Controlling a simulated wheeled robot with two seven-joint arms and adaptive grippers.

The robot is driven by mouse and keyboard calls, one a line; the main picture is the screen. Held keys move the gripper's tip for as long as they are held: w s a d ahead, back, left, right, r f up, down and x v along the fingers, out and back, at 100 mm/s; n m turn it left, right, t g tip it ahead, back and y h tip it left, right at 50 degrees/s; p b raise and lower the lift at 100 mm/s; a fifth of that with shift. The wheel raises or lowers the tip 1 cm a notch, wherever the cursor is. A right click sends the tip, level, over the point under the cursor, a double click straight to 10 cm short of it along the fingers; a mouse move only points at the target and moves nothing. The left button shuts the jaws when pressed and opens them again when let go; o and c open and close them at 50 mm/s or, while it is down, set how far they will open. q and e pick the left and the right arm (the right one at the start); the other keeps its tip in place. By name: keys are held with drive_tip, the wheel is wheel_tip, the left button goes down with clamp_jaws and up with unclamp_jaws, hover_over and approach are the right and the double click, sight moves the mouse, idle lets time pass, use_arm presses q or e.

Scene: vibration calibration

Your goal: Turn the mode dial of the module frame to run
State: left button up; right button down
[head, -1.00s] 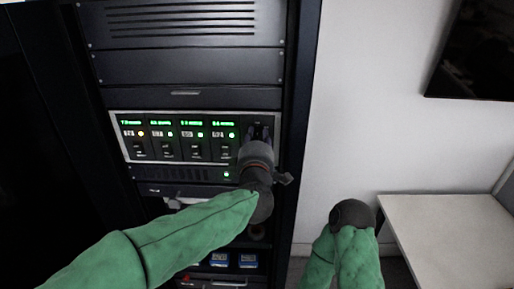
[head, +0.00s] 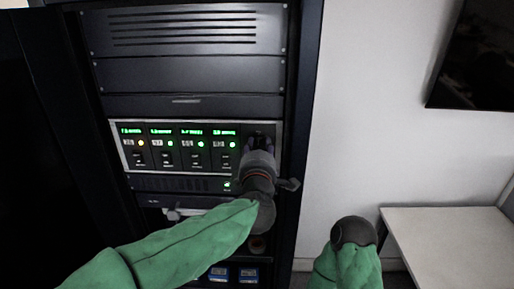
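The module frame (head: 118,148) is a silver-edged panel in the rack, with several modules that show green displays, lamps and dark switches. My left gripper (head: 260,143) is at the right end of the frame, its fingers pointing at the panel. The fingers and wrist cover that end, so the mode dial cannot be made out. Whether the fingers touch or grip anything there is hidden. My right arm (head: 352,236) is at the lower right, away from the rack, and its gripper does not show.
The dark rack (head: 190,70) has vented and blank panels above the frame. Below are a shelf and small blue-labelled units (head: 219,273). A white table (head: 450,240) stands at the right under a black screen (head: 478,60). The white wall between is clear.

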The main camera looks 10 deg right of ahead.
use_arm(q)
drive_tip(key=shift+o, duration=0.5)
drive_tip(key=shift+d+f, duration=0.1)
drive_tip(key=shift+d, duration=0.25)
drive_tip(key=shift+s+a, duration=0.1)
drive_tip(key=shift+a, duration=0.2)
drive_tip(key=shift+s, duration=0.35)
drive_tip(key=v, duration=1.1)
